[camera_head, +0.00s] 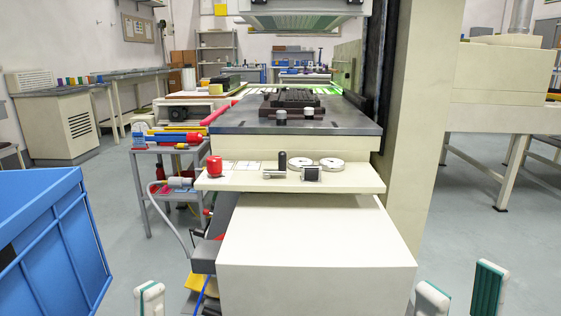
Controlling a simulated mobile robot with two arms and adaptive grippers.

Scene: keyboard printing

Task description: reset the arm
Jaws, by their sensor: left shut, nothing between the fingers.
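My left gripper (150,291) shows at the bottom edge, left of the machine's white base. Its pale fingertips with green pads are together, with nothing seen between them. My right gripper (460,277) shows at the bottom right with its two pale, green-padded fingers apart and empty. Both grippers are low in front of the printing machine (315,240) and apart from it. A dark keyboard (296,97) lies on a dark fixture on the machine's grey table (235,119). Most of both arms is out of view.
A blue crate (40,240) stands at the left. A grey cart (170,148) with tools is beside the machine. The machine's front ledge (230,183) carries a red button (215,166), knobs and dials. Floor to the right is clear.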

